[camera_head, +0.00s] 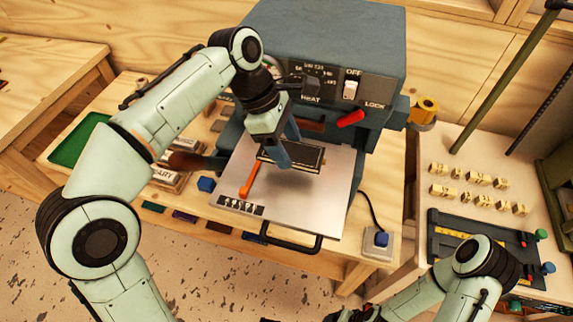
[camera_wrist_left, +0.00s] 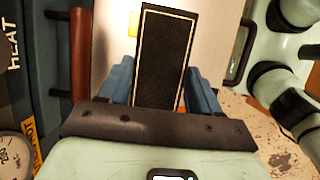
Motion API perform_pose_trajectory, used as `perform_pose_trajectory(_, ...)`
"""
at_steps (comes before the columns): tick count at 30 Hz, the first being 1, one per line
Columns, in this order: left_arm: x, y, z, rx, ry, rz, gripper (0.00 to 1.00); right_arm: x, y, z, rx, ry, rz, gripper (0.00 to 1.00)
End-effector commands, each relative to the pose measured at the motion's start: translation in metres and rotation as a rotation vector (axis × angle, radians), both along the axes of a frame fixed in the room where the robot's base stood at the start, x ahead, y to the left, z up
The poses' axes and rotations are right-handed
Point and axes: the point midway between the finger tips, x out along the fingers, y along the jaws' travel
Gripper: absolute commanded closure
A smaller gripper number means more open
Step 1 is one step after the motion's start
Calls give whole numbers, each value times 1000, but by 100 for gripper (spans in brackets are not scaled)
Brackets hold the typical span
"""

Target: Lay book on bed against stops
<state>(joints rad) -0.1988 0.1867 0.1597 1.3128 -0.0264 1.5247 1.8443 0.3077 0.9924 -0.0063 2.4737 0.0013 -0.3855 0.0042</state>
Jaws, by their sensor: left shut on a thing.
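A dark book with a thin gold border (camera_head: 297,158) is held over the pale metal bed (camera_head: 322,196) of the press. My left gripper (camera_head: 287,150) has its blue fingers shut on the book. In the left wrist view the book (camera_wrist_left: 162,60) stands out between the two fingers, with its bordered face showing. An orange bar (camera_head: 249,180) lies on the bed to the left of the book; a small orange-yellow piece shows by its right end. I cannot tell whether the book touches the bed or these pieces. My right arm is at the lower right; its gripper is not clearly visible.
The blue-grey press (camera_head: 325,40) with a red lock lever (camera_head: 351,119) rises behind the bed. A dark handle (camera_head: 290,242) sticks out at the bed's front. A blue button box (camera_head: 381,242) and rows of brass type (camera_head: 480,179) are at right.

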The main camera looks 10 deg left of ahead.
Motion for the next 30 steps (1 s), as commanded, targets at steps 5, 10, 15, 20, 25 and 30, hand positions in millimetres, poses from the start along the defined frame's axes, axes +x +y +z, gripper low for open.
perform_pose_trajectory(5,0,0,-13,-1,-1,0,69,-3,0,-5,0,2,1,23)
perform_pose_trajectory(10,0,0,-33,0,1,1,69,-7,0,-12,0,7,0,23)
perform_pose_trajectory(15,0,0,-55,-1,0,0,69,-11,0,-20,0,12,1,23)
perform_pose_trajectory(20,1,0,-54,-1,-3,0,69,-11,0,-19,0,11,1,23)
perform_pose_trajectory(25,1,0,-56,-1,-2,0,69,-11,0,-19,0,12,1,23)
perform_pose_trajectory(30,1,0,-57,-1,-2,0,11,-11,0,-20,0,12,0,23)
